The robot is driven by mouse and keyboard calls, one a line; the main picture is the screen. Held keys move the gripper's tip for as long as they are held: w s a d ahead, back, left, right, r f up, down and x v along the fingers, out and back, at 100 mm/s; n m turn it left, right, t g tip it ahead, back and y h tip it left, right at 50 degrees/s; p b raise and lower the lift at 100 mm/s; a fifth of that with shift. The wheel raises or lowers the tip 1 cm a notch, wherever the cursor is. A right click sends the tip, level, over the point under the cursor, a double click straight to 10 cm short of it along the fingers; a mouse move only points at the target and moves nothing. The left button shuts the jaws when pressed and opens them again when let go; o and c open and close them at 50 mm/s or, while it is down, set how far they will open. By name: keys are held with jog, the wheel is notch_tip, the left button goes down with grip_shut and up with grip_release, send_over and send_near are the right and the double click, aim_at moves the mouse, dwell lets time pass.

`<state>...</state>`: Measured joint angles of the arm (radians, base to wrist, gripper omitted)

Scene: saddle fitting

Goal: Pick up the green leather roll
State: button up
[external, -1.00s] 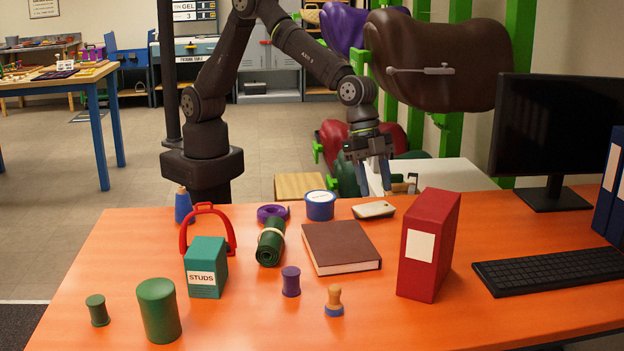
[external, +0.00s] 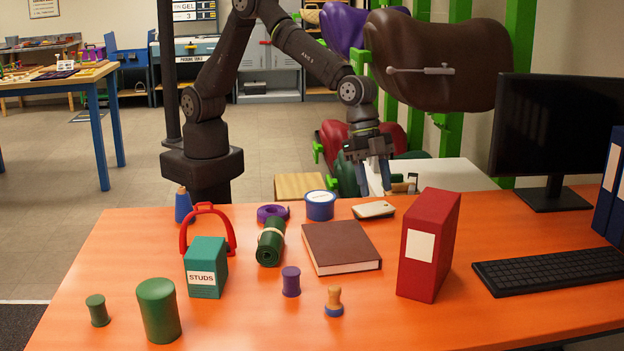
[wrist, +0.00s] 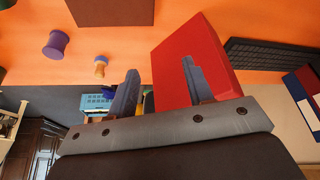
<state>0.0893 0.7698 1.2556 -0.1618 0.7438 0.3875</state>
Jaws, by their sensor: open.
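The green leather roll (external: 270,243) lies on the orange table (external: 120,260), left of the brown book, with a pale band around it. My gripper (external: 376,180) is open and empty above the far edge of the table, to the right of the roll and well apart from it. In the wrist view my gripper's two fingers (wrist: 160,85) stand apart with nothing held between them. A dark green edge at the left border of the wrist view may be the roll, but I cannot tell.
Near the roll are a purple strap roll (external: 272,213), a red stirrup (external: 207,228), a teal studs box (external: 206,268), the brown book (external: 341,247) and a purple spool (external: 291,281). A tall red binder (external: 428,245) stands at right.

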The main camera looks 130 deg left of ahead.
jog(key=shift+o, duration=0.2)
jog(key=o, duration=0.7)
jog(key=n+g+h, duration=0.2)
jog(key=n, duration=2.7)
send_near(271, 228)
jog(key=x, duration=0.7)
jog(key=shift+s+f, duration=0.35)
jog(key=shift+w+x, duration=0.25)
jog(key=shift+x, duration=1.05)
jog(key=shift+w+x, duration=0.25)
jog(key=shift+x, duration=1.05)
